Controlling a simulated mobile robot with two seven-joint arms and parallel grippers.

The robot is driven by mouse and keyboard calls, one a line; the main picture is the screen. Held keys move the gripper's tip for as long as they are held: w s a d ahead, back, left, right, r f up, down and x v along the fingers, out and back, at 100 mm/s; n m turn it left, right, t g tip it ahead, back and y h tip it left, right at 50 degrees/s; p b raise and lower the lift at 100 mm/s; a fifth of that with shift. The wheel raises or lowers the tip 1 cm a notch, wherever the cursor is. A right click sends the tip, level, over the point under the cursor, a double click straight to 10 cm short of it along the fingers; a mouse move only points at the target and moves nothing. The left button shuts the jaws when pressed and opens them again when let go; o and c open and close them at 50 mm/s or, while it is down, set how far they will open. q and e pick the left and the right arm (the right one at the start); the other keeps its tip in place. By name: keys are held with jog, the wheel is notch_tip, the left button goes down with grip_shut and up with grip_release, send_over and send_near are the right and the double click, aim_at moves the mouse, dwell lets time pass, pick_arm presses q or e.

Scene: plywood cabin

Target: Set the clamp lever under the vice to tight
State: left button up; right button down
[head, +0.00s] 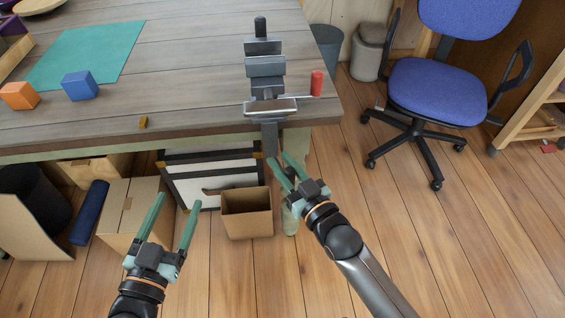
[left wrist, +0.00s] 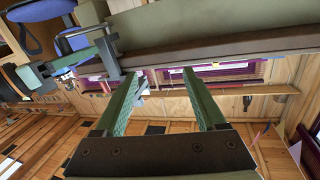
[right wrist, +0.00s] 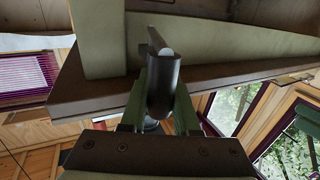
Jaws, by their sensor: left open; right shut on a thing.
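In the right wrist view, a dark cylinder with a light rod, seemingly the clamp lever (right wrist: 163,88), lies between my right fingers. My right gripper (head: 279,163) is shut on it under the vice. The head view mostly hides the lever, so I cannot tell its setting. My left gripper (head: 172,206) is open and empty, in front of the bench at lower left.
The workbench (head: 190,75) holds a blue cube (head: 80,86), an orange cube (head: 19,96) and a green mat (head: 88,55). A blue chair (head: 437,95) stands right. Floor at lower right is clear.

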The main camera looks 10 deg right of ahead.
jog(key=c, duration=0.7)
grip_release()
jog(key=shift+o, duration=0.2)
jog(key=shift+s+d, duration=0.15)
jog(key=shift+s, duration=0.05)
pick_arm(q)
jog(key=s+f+g+p, duration=0.1)
jog(key=s+f+g, duration=0.1)
jog(key=f, duration=0.4)
jog(key=s+f+n+g+y+p, duration=0.1)
jog(key=s+f+g, duration=0.1)
jog(key=f, duration=0.4)
jog(key=shift+s+f+n+g, duration=0.15)
jog(key=shift+s+n+g, duration=0.15)
jog(key=shift+g, duration=0.6)
pick_arm(e)
jog(key=v, duration=1.2)
jog(key=shift+c, duration=0.2)
